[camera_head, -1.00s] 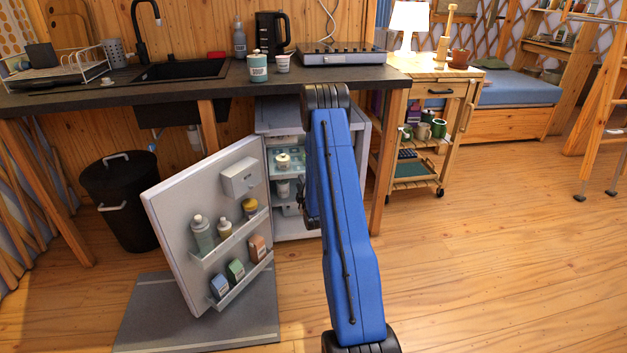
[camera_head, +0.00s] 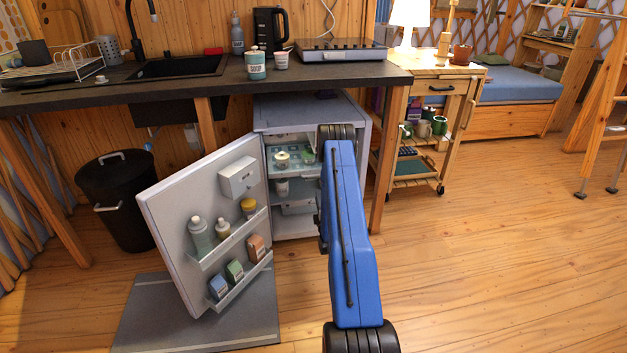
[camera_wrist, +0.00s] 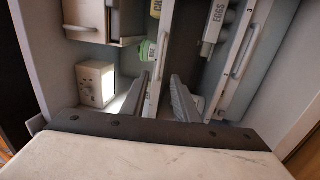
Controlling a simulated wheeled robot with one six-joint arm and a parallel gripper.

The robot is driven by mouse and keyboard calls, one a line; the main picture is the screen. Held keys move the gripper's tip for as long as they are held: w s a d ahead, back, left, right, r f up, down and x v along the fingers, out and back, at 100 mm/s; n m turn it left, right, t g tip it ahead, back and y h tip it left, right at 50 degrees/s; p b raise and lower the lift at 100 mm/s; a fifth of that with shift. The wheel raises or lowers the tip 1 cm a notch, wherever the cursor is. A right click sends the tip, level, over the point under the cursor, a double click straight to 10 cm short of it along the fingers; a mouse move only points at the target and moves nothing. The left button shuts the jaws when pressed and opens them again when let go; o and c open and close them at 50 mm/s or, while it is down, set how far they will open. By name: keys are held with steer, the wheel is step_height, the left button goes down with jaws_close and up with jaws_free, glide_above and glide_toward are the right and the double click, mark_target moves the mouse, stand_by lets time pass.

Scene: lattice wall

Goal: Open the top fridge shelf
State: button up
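The small fridge (camera_head: 310,112) stands under the counter with its door (camera_head: 205,215) swung open to the left. The upper shelf (camera_head: 290,170) inside shows with jars on it; its right part is hidden behind my blue arm. In the wrist view, two shelf fronts with handles cross the picture, one near the middle (camera_wrist: 172,45) and one at the right (camera_wrist: 246,60). My gripper (camera_wrist: 162,92) is open inside the fridge opening, its fingers apart on either side of the middle shelf front's lower end. Whether they touch it I cannot tell. The head view hides the fingertips.
The door racks hold several bottles and cartons (camera_head: 235,270). A drawer-like box (camera_wrist: 90,20) and a pale control box (camera_wrist: 97,84) sit at the left in the wrist view. A table leg (camera_head: 388,160) stands close right of the fridge. Floor at right is clear.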

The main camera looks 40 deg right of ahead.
steer(key=x, duration=1.3)
steer(key=shift+w+d, duration=0.25)
steer(key=shift+w, duration=0.1)
steer(key=shift+c, duration=0.6)
jaws_close()
